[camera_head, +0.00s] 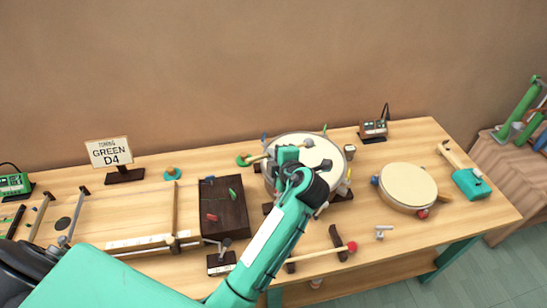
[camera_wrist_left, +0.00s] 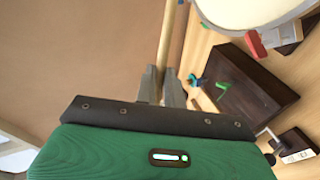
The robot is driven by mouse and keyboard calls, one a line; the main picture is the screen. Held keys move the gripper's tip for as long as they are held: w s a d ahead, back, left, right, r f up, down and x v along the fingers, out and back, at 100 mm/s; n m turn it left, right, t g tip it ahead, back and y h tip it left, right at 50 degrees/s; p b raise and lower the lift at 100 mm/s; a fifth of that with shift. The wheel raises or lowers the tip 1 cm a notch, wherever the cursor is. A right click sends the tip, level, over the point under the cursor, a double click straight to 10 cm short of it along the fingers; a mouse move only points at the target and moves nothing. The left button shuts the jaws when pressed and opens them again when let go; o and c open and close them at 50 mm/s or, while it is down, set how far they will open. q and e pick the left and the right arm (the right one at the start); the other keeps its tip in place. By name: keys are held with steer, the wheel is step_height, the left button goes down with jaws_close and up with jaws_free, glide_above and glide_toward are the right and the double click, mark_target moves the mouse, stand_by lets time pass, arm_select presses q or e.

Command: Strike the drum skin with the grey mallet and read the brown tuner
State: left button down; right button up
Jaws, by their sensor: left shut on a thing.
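The drum (camera_head: 283,144) has a pale round skin and stands at the back middle of the table. My left gripper (camera_head: 286,153) is over the drum and shut on the wooden stick of the grey mallet (camera_head: 308,143). The mallet's grey head shows over the skin; I cannot tell whether it touches. In the left wrist view, the stick (camera_wrist_left: 172,40) runs up from between my fingers (camera_wrist_left: 163,80) and its head is out of frame. The brown tuner (camera_head: 373,128) stands behind the drum to the right; its reading is too small to tell. My right gripper is not in view.
A red-headed mallet (camera_head: 325,251) lies in front of the drum. A dark wooden box (camera_head: 228,215) with coloured clips is to its left, a smaller drum (camera_head: 407,184) to its right. A sign (camera_head: 109,151) reads "GREEN D4". A green tuner (camera_head: 13,184) stands far left.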

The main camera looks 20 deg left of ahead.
arm_select(q)
steer(key=shift+f, duration=0.25)
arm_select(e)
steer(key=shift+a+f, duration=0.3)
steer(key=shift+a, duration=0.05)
